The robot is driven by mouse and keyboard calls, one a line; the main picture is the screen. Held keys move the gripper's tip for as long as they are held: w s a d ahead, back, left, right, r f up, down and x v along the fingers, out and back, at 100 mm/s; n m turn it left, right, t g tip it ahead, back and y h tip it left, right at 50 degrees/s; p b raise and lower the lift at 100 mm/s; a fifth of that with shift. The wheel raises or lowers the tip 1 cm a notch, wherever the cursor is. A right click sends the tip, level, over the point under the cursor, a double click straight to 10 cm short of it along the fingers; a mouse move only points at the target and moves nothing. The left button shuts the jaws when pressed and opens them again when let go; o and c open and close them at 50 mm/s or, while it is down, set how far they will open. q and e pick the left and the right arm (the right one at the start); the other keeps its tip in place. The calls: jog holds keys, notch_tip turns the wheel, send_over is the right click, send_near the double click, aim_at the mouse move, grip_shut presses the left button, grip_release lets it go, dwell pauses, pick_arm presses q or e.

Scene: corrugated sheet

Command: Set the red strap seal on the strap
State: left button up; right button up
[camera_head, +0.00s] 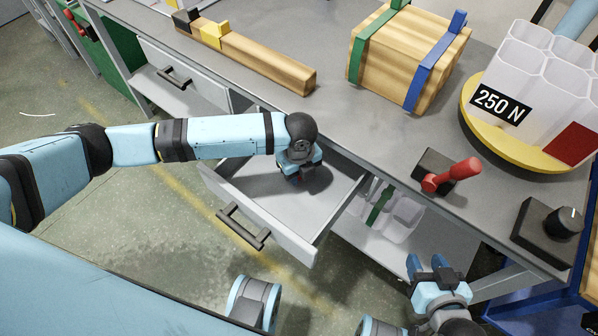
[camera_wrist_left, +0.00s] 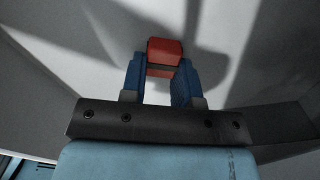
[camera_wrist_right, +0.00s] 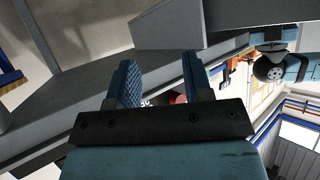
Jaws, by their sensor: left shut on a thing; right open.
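My left gripper (camera_head: 298,176) reaches down into an open grey drawer (camera_head: 258,215) under the bench. In the left wrist view its blue fingers are shut on the red strap seal (camera_wrist_left: 165,49), a small red block above the drawer floor. The seal is hidden in the head view. A wooden box (camera_head: 398,60) on the bench wears a green strap (camera_head: 372,45) and a blue strap (camera_head: 432,66), each with an upright piece on top. I cannot tell which strap is meant. My right gripper (camera_head: 430,264) is open and empty in front of the bench; its fingers also show in the right wrist view (camera_wrist_right: 155,78).
A wooden beam (camera_head: 260,62) with yellow and black pieces lies at the back left. A red-handled lever (camera_head: 450,175), a black knob box (camera_head: 550,230) and a clear bin on a yellow disc (camera_head: 530,150) stand to the right. A clear container (camera_head: 400,215) sits below.

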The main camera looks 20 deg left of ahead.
pick_arm(q)
jog(key=o, duration=1)
jog(key=shift+f, duration=0.1)
pick_arm(e)
jog(key=shift+f, duration=0.2)
jog(key=shift+d+f, duration=0.1)
pick_arm(q)
notch_tip(320, 180, up, 12)
jog(key=p, duration=0.3)
pick_arm(e)
jog(key=shift+s+d+r+g, duration=0.15)
jog(key=shift+d+r+g, duration=0.05)
jog(key=shift+d+g, duration=0.1)
